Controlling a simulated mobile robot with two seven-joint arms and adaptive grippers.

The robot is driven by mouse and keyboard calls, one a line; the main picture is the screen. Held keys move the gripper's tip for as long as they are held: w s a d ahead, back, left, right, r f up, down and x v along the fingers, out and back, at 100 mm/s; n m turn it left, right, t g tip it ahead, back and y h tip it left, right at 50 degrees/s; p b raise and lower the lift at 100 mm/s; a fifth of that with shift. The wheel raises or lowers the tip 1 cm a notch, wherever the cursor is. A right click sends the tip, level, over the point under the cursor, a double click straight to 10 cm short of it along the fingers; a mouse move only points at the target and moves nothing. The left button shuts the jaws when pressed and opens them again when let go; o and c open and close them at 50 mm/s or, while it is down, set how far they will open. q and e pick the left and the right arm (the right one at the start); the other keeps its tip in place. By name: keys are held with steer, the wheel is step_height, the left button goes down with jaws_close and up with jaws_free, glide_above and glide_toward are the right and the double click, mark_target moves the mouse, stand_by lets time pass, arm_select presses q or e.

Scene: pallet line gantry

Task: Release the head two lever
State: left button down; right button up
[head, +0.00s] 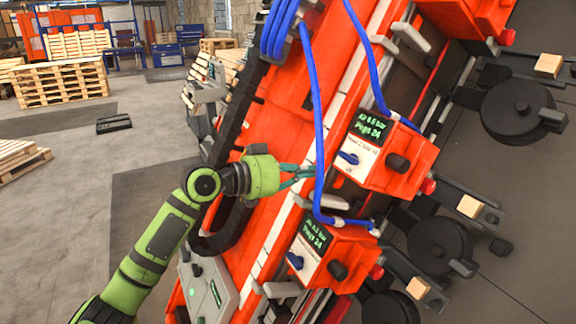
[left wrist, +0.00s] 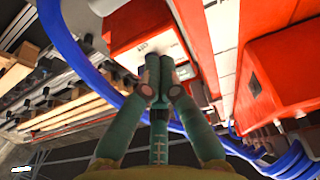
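My left gripper (head: 308,172) is in front of the orange gantry, with its teal fingers pointing right, close to a blue hose. In the left wrist view its fingertips (left wrist: 163,76) come together before an orange box, with nothing visible held between them. The upper orange head box (head: 396,150) has a green-lettered screen, a black knob and a small blue lever (head: 348,157) on a white label. The label seems to read "Head 2", but it is small. The fingertips appear left of this lever and apart from it. My right gripper is not in view.
A similar lower orange box (head: 327,262) has its own blue lever (head: 295,261). Blue hoses (head: 318,110) hang across the gantry beside the gripper. A grey control panel (head: 208,290) is at lower left. Pallets (head: 60,82) stand on the open floor at left.

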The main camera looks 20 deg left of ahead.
mark_target(311, 198)
arm_select(q)
steer(key=x, duration=0.1)
steer(key=p+x, duration=0.1)
steer(key=x, duration=0.2)
steer(key=shift+d+r, duration=0.1)
steer(key=shift+r, duration=0.2)
steer(key=f, duration=0.1)
steer(key=f+p, duration=0.1)
steer(key=s+a+f, duration=0.1)
steer(key=shift+f, duration=0.15)
steer(key=shift+s+a+f+p, duration=0.25)
steer(key=shift+s+f+p, duration=0.05)
steer(key=shift+f+p, duration=0.05)
steer(key=shift+d+f, duration=0.1)
steer(key=shift+w, duration=0.1)
